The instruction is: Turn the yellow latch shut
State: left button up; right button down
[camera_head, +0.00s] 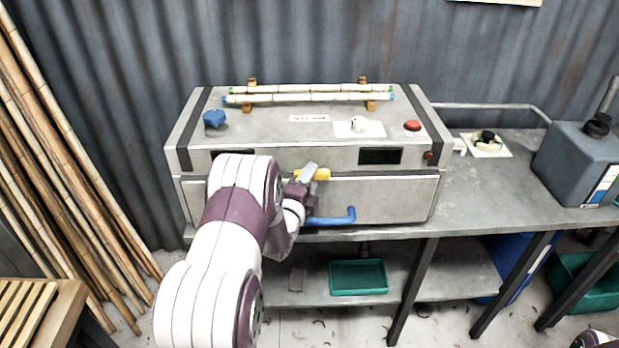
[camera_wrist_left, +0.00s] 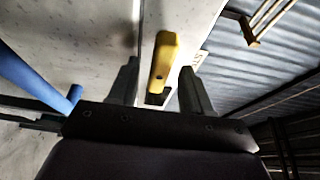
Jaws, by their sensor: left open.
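The yellow latch (camera_head: 322,175) is a short bar at the front of the grey steam box (camera_head: 345,156), near the seam above the front door (camera_head: 390,200). In the head view it lies roughly level, its left part covered by my gripper. My left gripper (camera_head: 308,172) is at the latch. In the left wrist view the latch (camera_wrist_left: 163,60) stands between the two spread fingers of my gripper (camera_wrist_left: 159,68), with a gap visible on each side. I cannot tell whether a finger touches it.
A blue handle (camera_head: 335,218) sticks out of the door just below my left gripper. The box top holds bamboo rods (camera_head: 310,97), a blue knob (camera_head: 214,118) and a red button (camera_head: 412,125). A grey canister (camera_head: 575,165) stands at the right of the bench.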

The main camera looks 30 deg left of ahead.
pick_arm(q)
jog(key=shift+w, duration=0.1)
grip_shut()
jog(key=shift+w+d+f+n+t+y+b, duration=0.15)
jog(key=shift+n+y+b, duration=1.35)
jog(key=shift+n+b, duration=2.65)
jog(key=shift+s+d+f+n+t+y+b, duration=0.2)
jog(key=shift+n+y+b, duration=1.3)
jog(key=shift+n+b, duration=2.7)
jog(key=shift+w+f+n+t+y+b, duration=0.2)
jog(key=shift+n+y+b, duration=1.3)
jog(key=shift+n+b, duration=2.65)
jog(key=shift+r+m+b, duration=0.1)
jog(key=shift+m+b, duration=1)
jog(key=shift+b, duration=0.1)
grip_release()
